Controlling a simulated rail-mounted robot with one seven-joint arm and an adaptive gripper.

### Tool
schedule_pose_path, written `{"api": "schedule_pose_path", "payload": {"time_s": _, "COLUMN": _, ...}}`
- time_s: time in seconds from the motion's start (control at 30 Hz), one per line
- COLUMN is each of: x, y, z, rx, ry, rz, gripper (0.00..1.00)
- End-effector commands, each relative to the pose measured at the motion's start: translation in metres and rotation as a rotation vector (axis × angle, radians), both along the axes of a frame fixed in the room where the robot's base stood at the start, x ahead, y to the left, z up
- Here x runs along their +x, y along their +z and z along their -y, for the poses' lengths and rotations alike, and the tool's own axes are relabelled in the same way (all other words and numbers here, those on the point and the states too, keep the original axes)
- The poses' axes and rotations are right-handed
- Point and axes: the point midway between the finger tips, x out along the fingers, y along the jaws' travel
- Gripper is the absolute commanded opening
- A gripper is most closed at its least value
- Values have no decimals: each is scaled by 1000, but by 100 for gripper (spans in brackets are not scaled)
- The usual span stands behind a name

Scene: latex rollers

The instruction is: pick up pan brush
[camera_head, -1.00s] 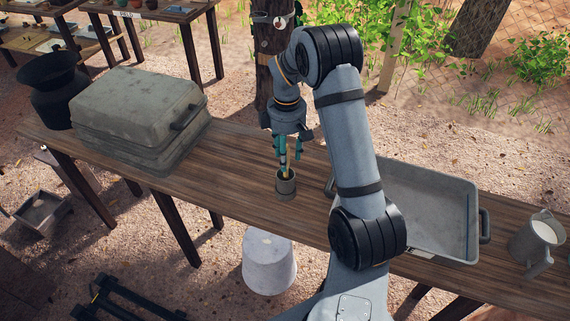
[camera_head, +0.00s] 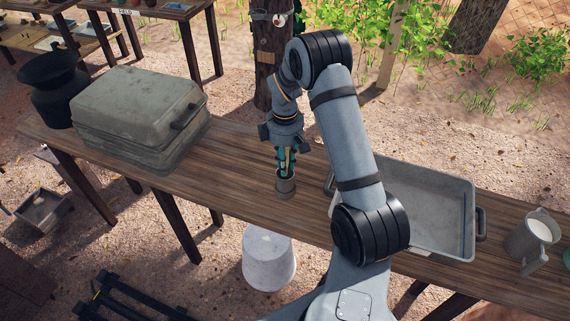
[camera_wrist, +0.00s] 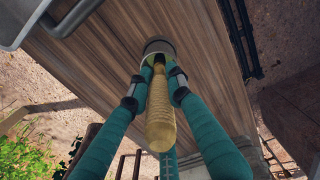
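The fingers look shut on the handle, though the exact contact is small and partly hidden.
A closed grey case (camera_head: 135,105) and a dark pot (camera_head: 55,88) stand on the table's left. A grey metal tray (camera_head: 440,205) lies to the right, partly behind my arm, with a jug (camera_head: 530,240) beyond it. Bare table lies between case and cup.

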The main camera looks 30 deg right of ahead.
Motion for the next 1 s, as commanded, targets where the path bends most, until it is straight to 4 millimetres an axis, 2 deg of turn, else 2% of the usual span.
{"api": "schedule_pose_path", "payload": {"time_s": 0.27, "x": 0, "y": 0, "z": 0, "rx": 0, "ry": 0, "rz": 0, "gripper": 0}}
{"api": "schedule_pose_path", "payload": {"time_s": 0.57, "x": 1, "y": 3, "z": 0, "rx": 0, "ry": 0, "rz": 1, "gripper": 0}}
{"api": "schedule_pose_path", "payload": {"time_s": 0.67, "x": 2, "y": 13, "z": 0, "rx": 0, "ry": 0, "rz": 5, "gripper": 0}}
{"api": "schedule_pose_path", "payload": {"time_s": 1.0, "x": 1, "y": 79, "z": 0, "rx": -2, "ry": -1, "rz": 5, "gripper": 0}}
